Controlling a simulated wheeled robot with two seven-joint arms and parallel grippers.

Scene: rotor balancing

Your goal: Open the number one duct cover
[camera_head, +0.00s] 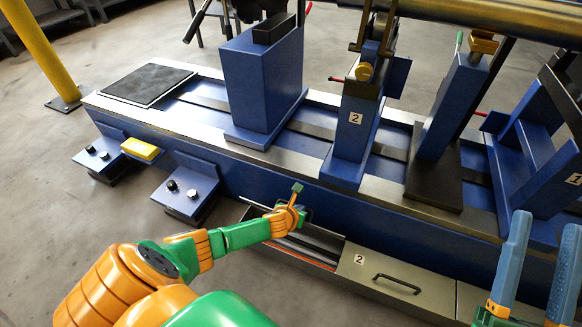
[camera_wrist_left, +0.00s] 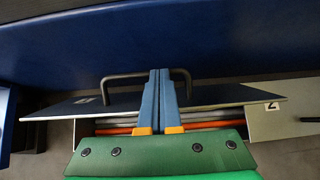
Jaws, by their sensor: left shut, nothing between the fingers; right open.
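In the left wrist view a duct cover (camera_wrist_left: 228,95) with a black bar handle (camera_wrist_left: 120,76) stands tilted up from the duct; its small label is unreadable. Grey and orange lines (camera_wrist_left: 112,130) show in the open duct below it. My left gripper (camera_wrist_left: 160,72) is shut and empty, its fingers over the middle of this cover, in front of the handle; contact is unclear. In the head view my left gripper (camera_head: 304,213) is above the open duct section and partly hides it. My right gripper (camera_head: 541,222) is open and empty at the lower right.
The closed cover marked 2 (camera_head: 395,279) adjoins the open section on the right. The blue machine bed (camera_head: 232,182) runs behind the duct, with pedestals on it. Two blue pedal boxes (camera_head: 184,194) stand left of the duct. Floor in front is clear.

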